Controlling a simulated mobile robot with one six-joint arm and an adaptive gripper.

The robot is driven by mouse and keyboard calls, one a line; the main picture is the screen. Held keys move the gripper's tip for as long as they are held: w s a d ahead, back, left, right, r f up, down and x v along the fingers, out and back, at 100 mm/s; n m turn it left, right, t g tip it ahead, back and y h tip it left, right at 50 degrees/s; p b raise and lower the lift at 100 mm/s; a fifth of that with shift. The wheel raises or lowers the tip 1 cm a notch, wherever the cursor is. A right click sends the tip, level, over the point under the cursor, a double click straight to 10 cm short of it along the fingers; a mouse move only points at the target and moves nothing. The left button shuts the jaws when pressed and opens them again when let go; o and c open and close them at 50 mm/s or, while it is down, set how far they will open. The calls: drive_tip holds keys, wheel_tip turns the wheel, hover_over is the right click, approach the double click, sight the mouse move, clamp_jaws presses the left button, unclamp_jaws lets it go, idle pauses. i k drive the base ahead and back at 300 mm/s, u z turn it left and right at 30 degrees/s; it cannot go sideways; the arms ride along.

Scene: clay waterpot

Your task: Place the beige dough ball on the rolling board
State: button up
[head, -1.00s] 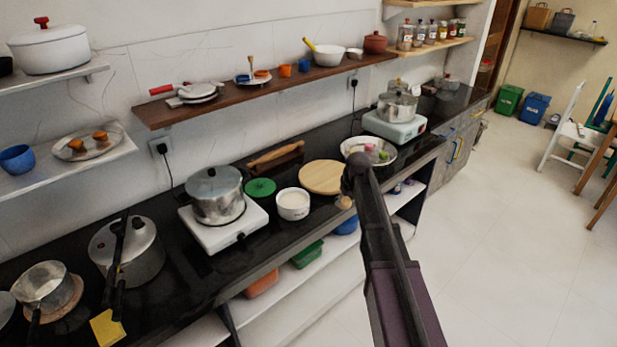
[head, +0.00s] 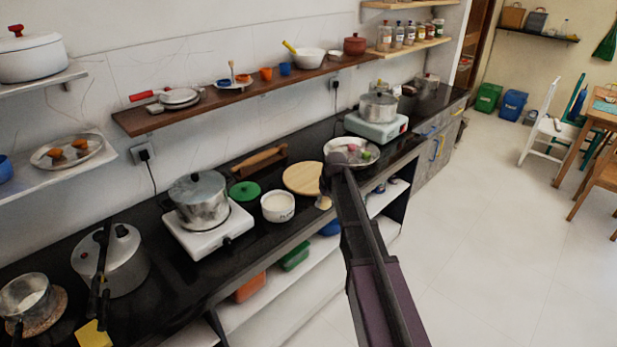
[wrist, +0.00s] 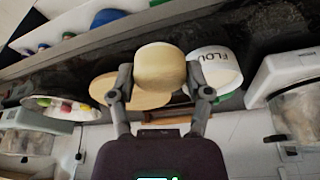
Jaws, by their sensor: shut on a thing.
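My gripper (wrist: 160,80) is shut on the beige dough ball (wrist: 160,68), which sits between its two fingers in the wrist view. In the head view the ball (head: 323,202) shows just below the arm's end, at the front edge of the black counter. The rolling board (head: 301,177) is a round, light wooden disc lying on the counter, just behind and left of the ball. In the wrist view the board (wrist: 112,94) is partly hidden behind the ball and a finger. The ball looks apart from the board.
A white flour bowl (head: 277,207) and a green lid (head: 244,192) stand left of the board. A rolling pin on a stand (head: 259,160) lies behind. A plate of colourful items (head: 333,148) is to the right. A pot on a white stove (head: 205,233) is farther left.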

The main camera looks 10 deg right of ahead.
sight(310, 176)
drive_tip(key=z, duration=0.05)
drive_tip(key=i, duration=1)
drive_tip(key=u, duration=0.05)
